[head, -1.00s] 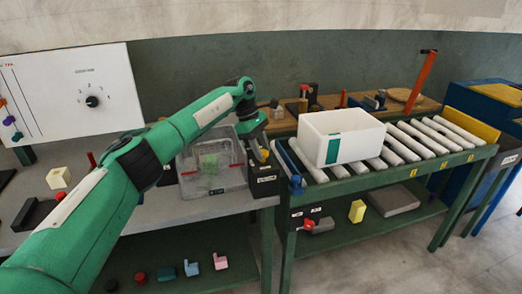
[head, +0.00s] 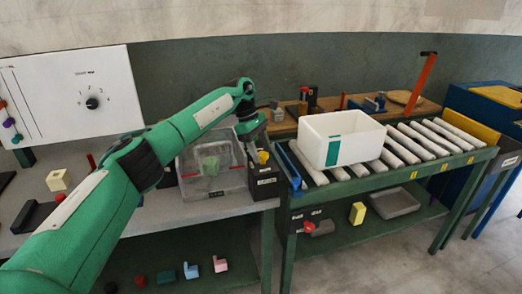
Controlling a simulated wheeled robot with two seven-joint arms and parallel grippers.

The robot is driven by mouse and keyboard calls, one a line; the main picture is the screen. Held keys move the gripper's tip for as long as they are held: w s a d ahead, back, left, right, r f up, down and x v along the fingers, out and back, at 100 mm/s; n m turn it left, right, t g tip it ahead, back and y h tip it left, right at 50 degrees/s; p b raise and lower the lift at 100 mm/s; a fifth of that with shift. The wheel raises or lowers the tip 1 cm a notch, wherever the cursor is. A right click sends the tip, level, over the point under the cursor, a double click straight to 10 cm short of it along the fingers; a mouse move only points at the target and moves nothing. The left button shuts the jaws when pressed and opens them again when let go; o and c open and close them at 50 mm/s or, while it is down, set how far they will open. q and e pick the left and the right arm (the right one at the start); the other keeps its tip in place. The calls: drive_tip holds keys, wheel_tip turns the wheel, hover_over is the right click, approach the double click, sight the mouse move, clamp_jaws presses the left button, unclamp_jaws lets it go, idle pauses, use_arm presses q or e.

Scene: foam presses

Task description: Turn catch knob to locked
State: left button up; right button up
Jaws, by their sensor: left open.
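My left gripper (head: 256,153) reaches down over a black box (head: 264,184) with pale labels on its front. It is open, and its fingers are small and partly hidden by the wrist. A small yellow knob-like part (head: 263,157) shows on top of the black box, right at the fingertips. I take it for the catch knob, but its turn position is too small to read. I cannot tell whether the fingers touch it. Left of it stands a clear press box (head: 212,187) with a green foam block (head: 210,164) inside. My right gripper is not in view.
A white bin (head: 345,125) sits on the roller conveyor (head: 430,138) to the right. A white panel with a black dial (head: 91,103) stands at the left. A cream block (head: 57,180) lies on the grey bench. Several small pieces lie on the lower shelf.

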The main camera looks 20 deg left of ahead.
use_arm(q)
drive_tip(key=v, duration=1.3)
drive_tip(key=shift+r+b, duration=0.25)
drive_tip(key=shift+b, duration=0.1)
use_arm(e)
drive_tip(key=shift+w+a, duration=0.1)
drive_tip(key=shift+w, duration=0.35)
use_arm(q)
drive_tip(key=shift+a, duration=0.1)
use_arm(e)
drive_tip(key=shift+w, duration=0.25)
